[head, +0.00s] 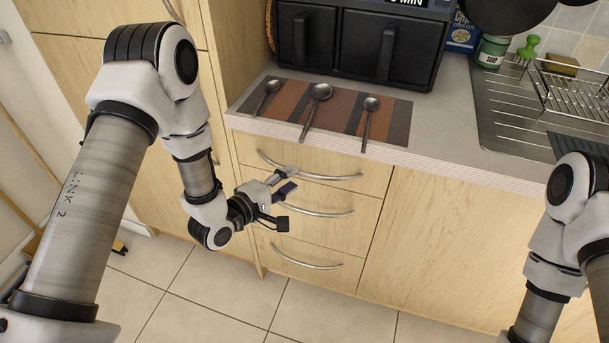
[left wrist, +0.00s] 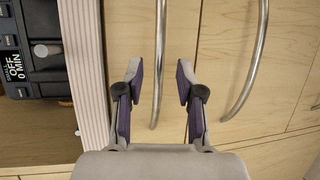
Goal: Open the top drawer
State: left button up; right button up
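The top drawer (head: 335,162) is a light wood front just under the countertop, and it is closed. Its curved metal handle (head: 325,178) runs across the front. My left gripper (head: 288,205) is open and empty in front of the drawer stack, toward the left. In the left wrist view the top drawer handle (left wrist: 160,60) lines up between the two spread fingertips (left wrist: 160,82). I cannot tell how far the fingers are from it, and no contact is clear. My right arm shows at the right edge, but its gripper is out of view.
A second drawer handle (head: 315,211) and a third drawer handle (head: 305,264) lie below. On the countertop (head: 440,172) are a striped mat (head: 395,128) with three spoons, a black double-drawer appliance (head: 390,50) and a sink with a rack.

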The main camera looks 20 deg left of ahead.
aim_at(303, 171)
pick_arm(q)
jog(key=x, duration=0.4)
jog(key=shift+w+d, duration=0.15)
jog(key=shift+d, duration=0.3)
jog(key=shift+w+a+f, duration=0.1)
jog(key=shift+w, duration=0.2)
jog(key=shift+c, duration=1.4)
grip_shut()
jog(key=shift+s, duration=0.1)
